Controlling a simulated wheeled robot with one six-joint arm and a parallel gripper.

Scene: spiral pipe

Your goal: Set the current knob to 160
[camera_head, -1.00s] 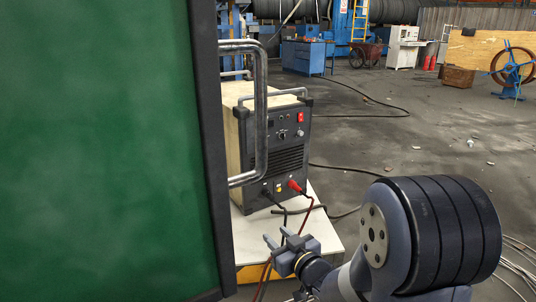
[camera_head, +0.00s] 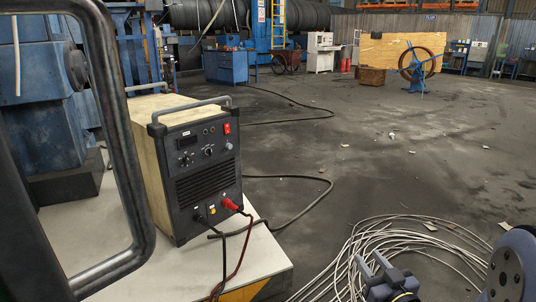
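The welding machine (camera_head: 196,172) is a black-fronted box with a cream side. It stands upright on a pale stand, left of the middle. Its front panel has a small display, a red switch (camera_head: 227,128) and a few knobs. One knob (camera_head: 208,151) sits near the panel's middle, and another (camera_head: 229,146) sits below the red switch. The labels and settings are too small to read, so I cannot tell which one is the current knob. My gripper (camera_head: 371,266) is at the bottom right, well apart from the machine. Its two fingers stand apart with nothing between them.
A thick metal handle (camera_head: 128,170) crosses the left foreground. Red and black cables (camera_head: 243,240) hang from the machine's lower front over the stand (camera_head: 262,262). Coiled pale cable (camera_head: 420,240) lies on the floor at right. Open floor lies beyond.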

